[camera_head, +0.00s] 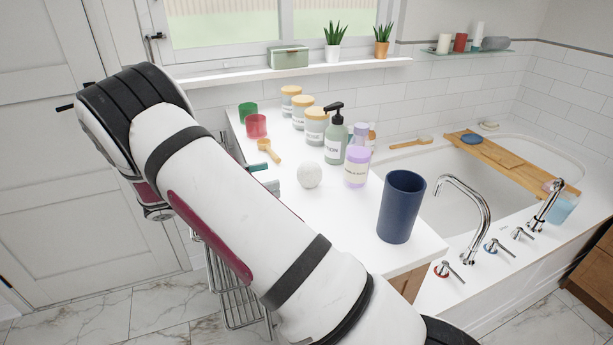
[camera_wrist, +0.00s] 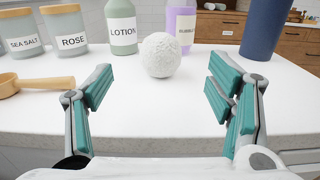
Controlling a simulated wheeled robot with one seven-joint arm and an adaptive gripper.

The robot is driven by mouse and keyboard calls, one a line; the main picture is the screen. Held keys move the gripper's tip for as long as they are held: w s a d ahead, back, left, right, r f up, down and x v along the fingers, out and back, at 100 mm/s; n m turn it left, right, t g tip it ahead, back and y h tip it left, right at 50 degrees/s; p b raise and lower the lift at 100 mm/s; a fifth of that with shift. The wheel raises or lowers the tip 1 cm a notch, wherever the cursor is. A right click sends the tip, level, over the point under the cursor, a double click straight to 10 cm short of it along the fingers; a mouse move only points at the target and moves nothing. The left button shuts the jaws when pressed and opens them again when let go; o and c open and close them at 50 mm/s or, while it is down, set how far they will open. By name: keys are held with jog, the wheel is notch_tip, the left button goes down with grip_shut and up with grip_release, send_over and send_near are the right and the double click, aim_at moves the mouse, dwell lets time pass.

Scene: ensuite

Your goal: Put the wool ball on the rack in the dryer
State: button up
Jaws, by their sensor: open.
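The wool ball (camera_head: 309,175) is round, white and rough. It sits on the white counter near its front edge, and in the wrist view the ball (camera_wrist: 160,55) is ahead of my gripper. My gripper (camera_wrist: 157,90) is open and empty, its teal-padded fingers either side of the ball's line and short of it. In the head view my arm hides most of the gripper; a teal finger part shows left of the ball. A metal wire rack (camera_head: 235,292) shows below the counter, partly behind my arm. I cannot make out the dryer itself.
On the counter (camera_head: 345,235), a lotion bottle (camera_head: 335,140), a purple bottle (camera_head: 357,166) and a navy cup (camera_head: 401,207) stand near the ball. A bathtub (camera_head: 480,180) lies right.

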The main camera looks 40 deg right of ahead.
aim_at(310, 169)
jog(key=p+x, duration=0.1)
jog(key=x, duration=1)
jog(key=shift+s+d+f, duration=0.1)
jog(key=shift+d, duration=0.05)
jog(key=shift+c, duration=0.3)
jog(key=c, duration=1.2)
